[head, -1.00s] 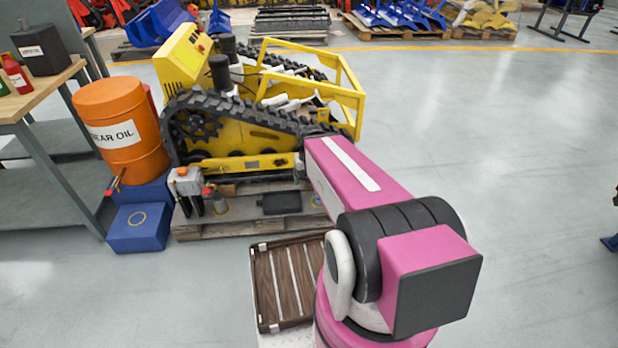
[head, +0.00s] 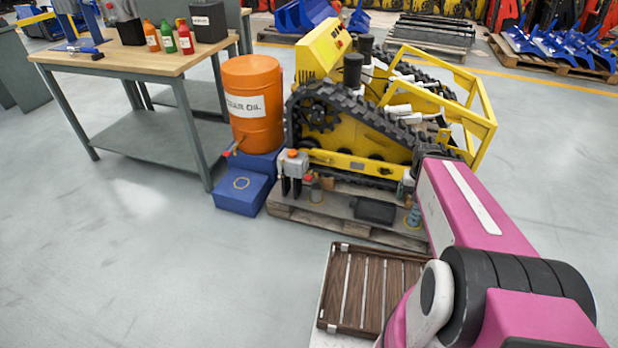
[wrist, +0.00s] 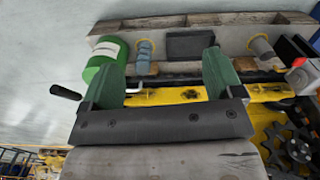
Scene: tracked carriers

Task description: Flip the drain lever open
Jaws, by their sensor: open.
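My gripper (wrist: 163,72) shows in the wrist view with its two green fingers apart and nothing clearly held. It is at the low side of the yellow tracked carrier (head: 350,163). A thin pale bent rod (wrist: 150,91) shows between the fingers, and a black handle grip (wrist: 65,92) sticks out just left of the left finger. They may be parts of the drain lever, but the finger hides any join. I cannot tell whether the fingers touch the rod. In the head view my pink arm hides the gripper and this spot.
The carrier stands on a wooden pallet (head: 285,208). A green jar (wrist: 105,58), a blue-grey item (wrist: 145,58) and a black tray (wrist: 190,43) are close to the fingers. An orange drum (head: 252,110) and a workbench (head: 130,62) stand left. Floor at front left is clear.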

